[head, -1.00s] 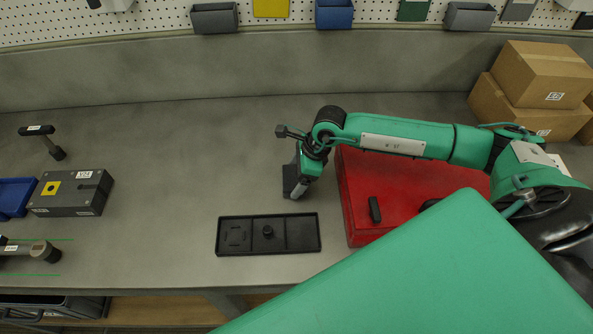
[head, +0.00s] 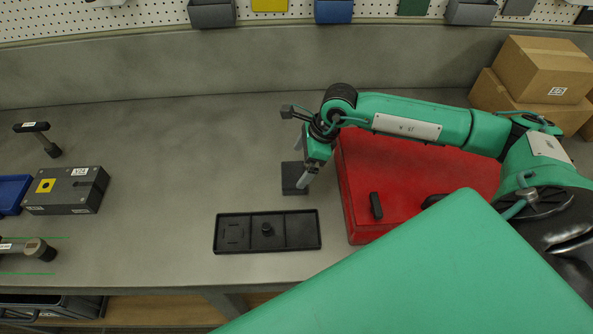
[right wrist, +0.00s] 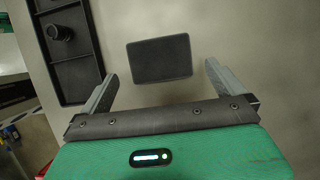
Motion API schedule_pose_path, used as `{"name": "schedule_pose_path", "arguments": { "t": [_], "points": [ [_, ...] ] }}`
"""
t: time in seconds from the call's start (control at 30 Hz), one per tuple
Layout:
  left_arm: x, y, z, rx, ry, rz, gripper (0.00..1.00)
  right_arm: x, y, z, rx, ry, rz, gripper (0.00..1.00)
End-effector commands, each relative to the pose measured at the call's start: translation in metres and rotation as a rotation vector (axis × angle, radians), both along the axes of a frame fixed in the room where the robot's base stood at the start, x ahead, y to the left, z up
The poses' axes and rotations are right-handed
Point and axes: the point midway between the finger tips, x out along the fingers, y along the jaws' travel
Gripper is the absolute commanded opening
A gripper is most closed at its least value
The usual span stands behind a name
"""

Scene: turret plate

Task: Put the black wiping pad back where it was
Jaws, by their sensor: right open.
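The black wiping pad (head: 293,177) lies flat on the grey bench, behind the black tray and left of the red case. It also shows in the right wrist view (right wrist: 159,58), a dark rounded rectangle beyond my fingertips. My right gripper (head: 302,167) is open and empty; in the right wrist view its two fingers (right wrist: 160,80) stand apart on either side of the pad, not touching it. In the head view the gripper partly covers the pad's right side. My left gripper is not in view.
The black tray (head: 218,235) has compartments, with a small black knob (head: 267,229) in the middle one. The red case (head: 400,180) stands close to the right. A dark grey box (head: 68,190) and a T-handled tool (head: 38,138) are at the left. The bench middle is clear.

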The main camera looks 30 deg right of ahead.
Motion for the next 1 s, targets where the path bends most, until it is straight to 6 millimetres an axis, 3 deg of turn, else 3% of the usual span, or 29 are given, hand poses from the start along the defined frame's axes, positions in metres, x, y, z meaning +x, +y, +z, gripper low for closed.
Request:
{"name": "schedule_pose_path", "arguments": {
  "t": [0.1,0.4,1.0],
  "points": [
    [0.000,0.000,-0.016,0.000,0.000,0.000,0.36,-0.004,-0.011,0.021,-0.003,-0.005,0.001,1.00],
    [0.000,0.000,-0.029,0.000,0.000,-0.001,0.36,-0.012,-0.025,0.065,-0.001,-0.002,0.000,1.00],
    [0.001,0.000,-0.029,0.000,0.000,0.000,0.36,-0.013,-0.026,0.071,0.000,0.000,0.001,1.00]
  ]
}}
